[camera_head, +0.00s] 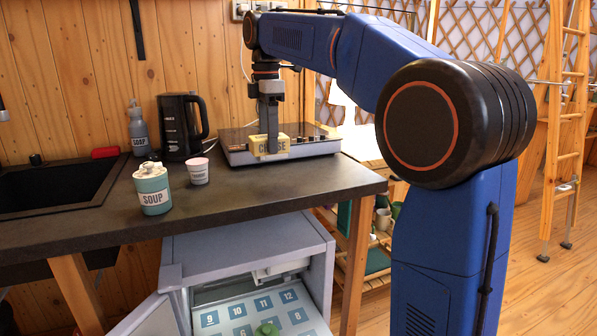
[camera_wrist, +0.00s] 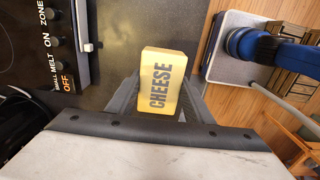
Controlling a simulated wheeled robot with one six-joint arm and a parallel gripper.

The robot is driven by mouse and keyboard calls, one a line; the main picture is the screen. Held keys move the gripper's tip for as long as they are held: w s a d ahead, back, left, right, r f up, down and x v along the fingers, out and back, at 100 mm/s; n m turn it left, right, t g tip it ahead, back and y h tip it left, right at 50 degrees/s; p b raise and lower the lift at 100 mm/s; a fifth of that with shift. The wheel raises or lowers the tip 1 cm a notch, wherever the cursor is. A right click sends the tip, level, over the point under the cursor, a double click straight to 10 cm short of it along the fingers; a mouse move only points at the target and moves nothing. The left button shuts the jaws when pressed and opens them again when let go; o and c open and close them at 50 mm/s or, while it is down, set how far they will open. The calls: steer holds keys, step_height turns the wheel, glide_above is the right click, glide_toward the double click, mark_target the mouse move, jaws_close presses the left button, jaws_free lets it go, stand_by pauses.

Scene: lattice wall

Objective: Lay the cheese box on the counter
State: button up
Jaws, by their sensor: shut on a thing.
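The cheese box, a pale yellow block with dark CHEESE lettering, is in my gripper. In the head view the box (camera_head: 259,147) shows on both sides of the finger in front of it, against the cooktop's front. In the wrist view the cheese box (camera_wrist: 167,72) stands out between the two fingers. My gripper (camera_head: 270,141) points down, shut on the box; it also shows in the wrist view (camera_wrist: 160,105). The dark counter (camera_head: 262,187) runs below; its bare top (camera_wrist: 118,38) shows beside the box in the wrist view. I cannot tell whether the box touches it.
The cooktop (camera_head: 230,156) stands at the back right of the counter. A soup canister (camera_head: 152,196), a small cup (camera_head: 199,176), a black kettle (camera_head: 177,128) and a grey bottle (camera_head: 139,133) stand left. The sink (camera_head: 55,189) is far left. An open fridge (camera_head: 240,243) is below. The front middle counter is clear.

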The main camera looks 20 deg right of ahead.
mark_target(270, 186)
steer(key=shift+w+f, duration=0.1)
steer(key=shift+w, duration=0.2)
steer(key=shift+w+f, duration=0.1)
steer(key=shift+f, duration=4.75)
steer(key=o, duration=1.2)
steer(key=shift+f, duration=0.15)
step_height(270, 186, up, 12)
steer(key=shift+r, duration=0.15)
